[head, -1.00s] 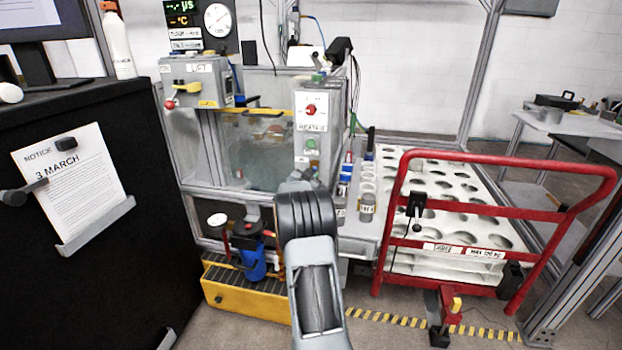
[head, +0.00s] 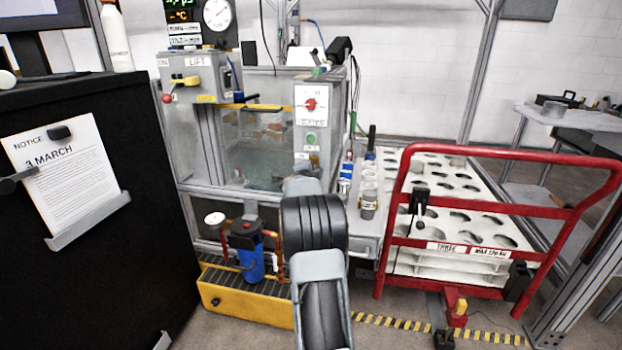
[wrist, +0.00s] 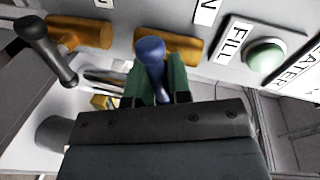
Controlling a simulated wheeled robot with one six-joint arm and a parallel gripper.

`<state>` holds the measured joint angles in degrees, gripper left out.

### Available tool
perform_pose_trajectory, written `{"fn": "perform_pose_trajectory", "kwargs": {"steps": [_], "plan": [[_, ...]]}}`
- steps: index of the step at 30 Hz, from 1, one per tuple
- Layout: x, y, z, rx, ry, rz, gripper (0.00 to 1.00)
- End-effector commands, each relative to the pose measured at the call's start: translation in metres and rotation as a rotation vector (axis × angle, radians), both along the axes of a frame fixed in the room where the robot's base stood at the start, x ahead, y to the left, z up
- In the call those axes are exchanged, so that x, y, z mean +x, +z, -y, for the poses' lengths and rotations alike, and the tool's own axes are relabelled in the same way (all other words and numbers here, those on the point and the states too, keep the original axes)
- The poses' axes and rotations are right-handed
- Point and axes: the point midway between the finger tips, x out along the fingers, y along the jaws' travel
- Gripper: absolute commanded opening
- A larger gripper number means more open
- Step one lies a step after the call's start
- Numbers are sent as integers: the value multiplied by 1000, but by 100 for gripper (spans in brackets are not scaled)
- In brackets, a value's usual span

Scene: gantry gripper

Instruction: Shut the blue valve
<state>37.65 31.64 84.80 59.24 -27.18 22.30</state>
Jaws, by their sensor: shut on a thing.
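In the wrist view the blue valve (wrist: 150,55) has a rounded blue lever standing out from a brass pipe body (wrist: 184,48) on a grey panel. My gripper (wrist: 161,80), with green finger pads, is closed around the lower part of the blue lever. The top of the lever shows beyond the fingertips. In the head view my arm hides the gripper and the blue valve.
Left of the blue valve, a black-handled lever (wrist: 46,48) sits by another brass body (wrist: 80,33). A green button (wrist: 265,57) beside a FILL label lies to the right. In the head view, a red-framed cart (head: 470,207) stands right and a yellow-sided base (head: 245,306) lies below.

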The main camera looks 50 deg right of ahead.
Motion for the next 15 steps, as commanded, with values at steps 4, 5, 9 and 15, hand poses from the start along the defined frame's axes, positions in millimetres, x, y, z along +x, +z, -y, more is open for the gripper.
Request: {"fn": "perform_pose_trajectory", "kwargs": {"steps": [4, 5, 9, 15], "plan": [[-1, -5, 1, 55, -2, 86, 0], [-1, -5, 1, 66, -3, 102, 0], [-1, -4, 1, 105, -3, 164, 0], [-1, -3, 1, 139, -2, 219, 0]]}}
